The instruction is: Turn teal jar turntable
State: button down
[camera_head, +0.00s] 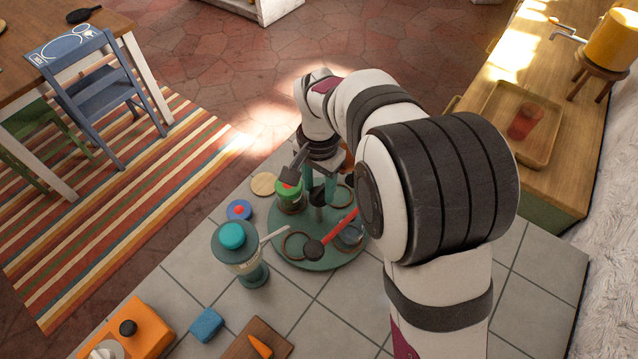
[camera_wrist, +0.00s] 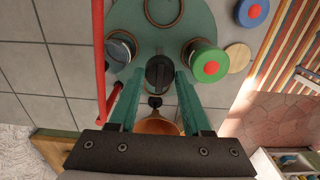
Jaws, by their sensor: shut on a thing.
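The teal turntable (camera_head: 325,255) lies on the tiled counter and also shows in the wrist view (camera_wrist: 200,20). A dark upright knob (camera_wrist: 160,72) stands on it. My gripper (camera_head: 318,190) has its teal fingers on either side of this knob and is shut on it. A jar with a green lid and red top (camera_head: 290,193) stands on the left of the turntable. A glass jar (camera_head: 350,236) stands on its right side. Empty rings (camera_head: 295,246) also sit on the turntable. My arm hides part of its right side.
A red rod with a dark round end (camera_head: 337,232) passes over the turntable. A large teal-topped canister (camera_head: 238,252) stands close to its left. A blue lid (camera_head: 239,210) and a wooden disc (camera_head: 263,184) lie beside it. An orange box (camera_head: 140,328) and blue block (camera_head: 206,325) are nearer.

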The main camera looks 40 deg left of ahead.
jog(key=shift+m, duration=9)
jog(key=shift+c, duration=1.7)
grip_release()
